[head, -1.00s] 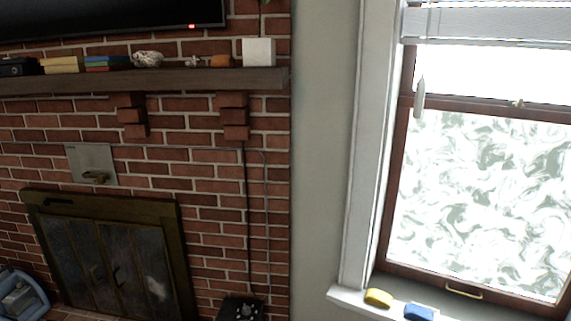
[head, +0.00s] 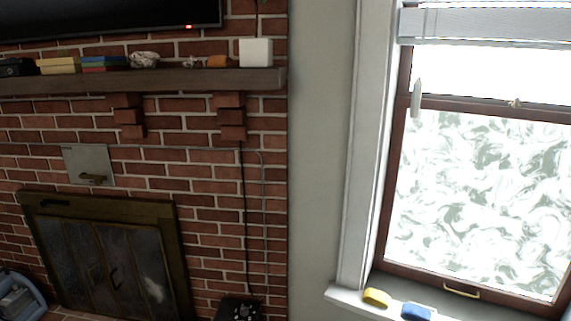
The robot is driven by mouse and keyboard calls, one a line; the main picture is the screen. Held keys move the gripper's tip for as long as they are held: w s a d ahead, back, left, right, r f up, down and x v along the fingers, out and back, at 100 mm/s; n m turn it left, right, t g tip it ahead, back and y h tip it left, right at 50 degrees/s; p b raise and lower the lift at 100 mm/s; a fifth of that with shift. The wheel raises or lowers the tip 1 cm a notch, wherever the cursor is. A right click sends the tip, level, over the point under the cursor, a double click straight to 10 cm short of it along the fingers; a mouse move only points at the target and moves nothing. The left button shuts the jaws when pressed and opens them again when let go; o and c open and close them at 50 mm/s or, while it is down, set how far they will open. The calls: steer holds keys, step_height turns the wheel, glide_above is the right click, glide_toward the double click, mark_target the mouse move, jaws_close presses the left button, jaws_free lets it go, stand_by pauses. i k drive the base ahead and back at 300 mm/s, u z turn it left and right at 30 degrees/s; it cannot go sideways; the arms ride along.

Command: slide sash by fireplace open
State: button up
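The sash window (head: 392,200) stands at the right, beside the brick fireplace wall. Its lower sash has a dark wooden frame and patterned, frosted-looking glass (head: 480,200). The lower sash is down, with its bottom rail at the sill. A brass pull handle (head: 462,291) sits on that bottom rail. A small brass latch (head: 514,103) sits on the meeting rail. My gripper is not in view.
A yellow object (head: 376,297) and a blue object (head: 416,312) lie on the white sill (head: 345,298). A blind (head: 485,24) covers the window top. The fireplace (head: 105,260) and mantel (head: 150,80) are left. A black box (head: 238,309) stands low by the wall.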

mark_target(555, 309)
steer(key=k, duration=1.2)
steer(key=z, duration=0.85)
steer(key=i, duration=1)
steer(key=u, duration=0.1)
